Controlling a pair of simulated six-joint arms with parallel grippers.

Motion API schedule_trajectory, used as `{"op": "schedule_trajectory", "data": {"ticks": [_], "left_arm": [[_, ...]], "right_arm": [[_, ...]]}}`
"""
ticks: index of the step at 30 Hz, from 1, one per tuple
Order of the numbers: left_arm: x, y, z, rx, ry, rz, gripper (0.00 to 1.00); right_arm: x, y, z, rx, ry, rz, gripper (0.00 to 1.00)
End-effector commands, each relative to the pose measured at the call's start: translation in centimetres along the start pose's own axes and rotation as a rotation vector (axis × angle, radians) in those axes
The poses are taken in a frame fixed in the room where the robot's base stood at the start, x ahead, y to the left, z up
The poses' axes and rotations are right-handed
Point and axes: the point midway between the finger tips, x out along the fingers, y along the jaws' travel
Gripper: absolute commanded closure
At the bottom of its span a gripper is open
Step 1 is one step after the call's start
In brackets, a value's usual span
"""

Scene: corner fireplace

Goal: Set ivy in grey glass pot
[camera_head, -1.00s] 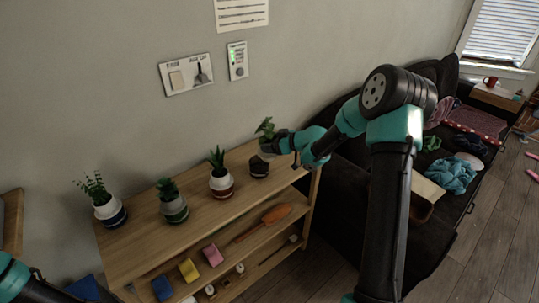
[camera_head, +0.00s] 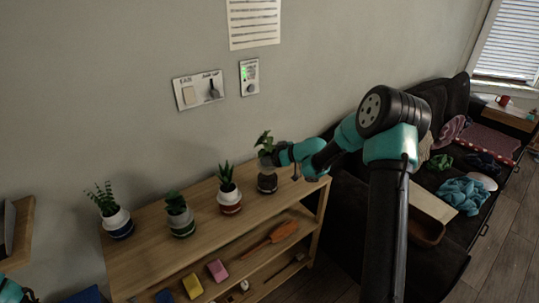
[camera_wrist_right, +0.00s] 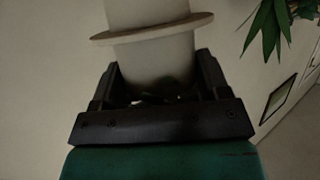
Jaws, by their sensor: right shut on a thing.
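The ivy (camera_head: 265,139), with its green leaves upright, is at the right end of the shelf's top board. My right gripper (camera_head: 268,157) is beside it, reaching in from the right. In the right wrist view, its fingers (camera_wrist_right: 155,95) are shut on the ivy's pale round pot (camera_wrist_right: 150,50), which has a wide flange. A dark pot with a pale band (camera_head: 267,182), which may be the grey glass pot, stands on the board directly below the ivy. I cannot tell whether the ivy's pot is inside it or just above.
Three potted plants stand to the left on the board: red-banded (camera_head: 229,198), green-banded (camera_head: 180,217) and blue-banded (camera_head: 115,221). Sponges (camera_head: 192,285) and an orange trowel (camera_head: 284,231) lie on the lower shelf. The wall is close behind, and a dark sofa (camera_head: 355,212) is at right.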

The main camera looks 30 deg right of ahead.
Motion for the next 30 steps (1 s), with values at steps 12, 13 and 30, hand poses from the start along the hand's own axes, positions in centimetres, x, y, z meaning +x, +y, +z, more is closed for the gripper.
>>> {"op": "schedule_trajectory", "data": {"ticks": [12,13,30], "left_arm": [[0.0,0.0,0.0,0.000,0.000,0.000,0.02],[0.0,0.0,0.0,0.000,0.000,0.000,0.02],[0.0,0.0,0.0,0.000,0.000,0.000,0.02]], "right_arm": [[0.8,0.0,2.2,0.002,0.000,0.000,0.44],[0.8,0.0,2.3,0.002,0.000,0.000,0.44],[1.8,0.0,4.8,0.001,0.000,0.000,0.44]]}}
